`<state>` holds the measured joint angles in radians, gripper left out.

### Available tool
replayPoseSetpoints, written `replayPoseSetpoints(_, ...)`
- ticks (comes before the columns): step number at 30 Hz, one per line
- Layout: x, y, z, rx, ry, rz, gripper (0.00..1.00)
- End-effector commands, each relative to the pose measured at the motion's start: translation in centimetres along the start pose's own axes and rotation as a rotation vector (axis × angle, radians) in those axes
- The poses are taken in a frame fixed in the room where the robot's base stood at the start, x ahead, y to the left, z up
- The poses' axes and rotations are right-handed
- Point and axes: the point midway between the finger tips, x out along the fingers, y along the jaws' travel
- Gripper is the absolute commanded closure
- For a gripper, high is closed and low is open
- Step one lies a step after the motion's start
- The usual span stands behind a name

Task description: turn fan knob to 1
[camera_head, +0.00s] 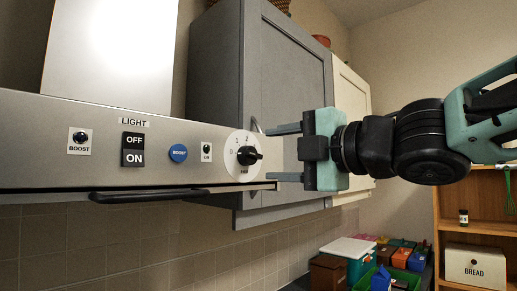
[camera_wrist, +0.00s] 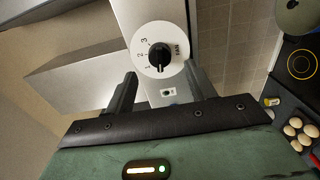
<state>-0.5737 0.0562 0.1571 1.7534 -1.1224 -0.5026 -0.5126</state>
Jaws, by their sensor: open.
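The black fan knob (camera_head: 249,156) sits on a round white dial (camera_head: 232,142) at the right end of the steel hood front. In the wrist view the knob (camera_wrist: 160,57) is in the middle of the dial, which bears the numbers 1, 2 and 3 on its left and lettering on its right. Its grip runs roughly upright there; I cannot tell which mark it points at. My gripper (camera_head: 271,153) is open, just right of the dial, fingers pointing left, one above and one below knob height. In the wrist view my fingertips (camera_wrist: 160,71) flank the knob's near side, apart from it.
A dark handle bar (camera_head: 150,195) juts out below. A grey cabinet (camera_head: 290,85) stands close behind my gripper. Boxes and a shelf are low at right.

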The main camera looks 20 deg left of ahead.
Motion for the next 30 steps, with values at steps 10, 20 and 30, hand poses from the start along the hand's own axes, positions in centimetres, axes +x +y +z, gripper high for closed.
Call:
replayPoseSetpoints(10,4.7,0.1,0.0,0.002,0.0,0.0,0.45)
replayPoseSetpoints(20,5.1,0.0,0.0,0.001,-0.001,0.0,0.45)
replayPoseSetpoints(30,5.1,0.0,0.0,0.002,-0.001,0.0,0.9)
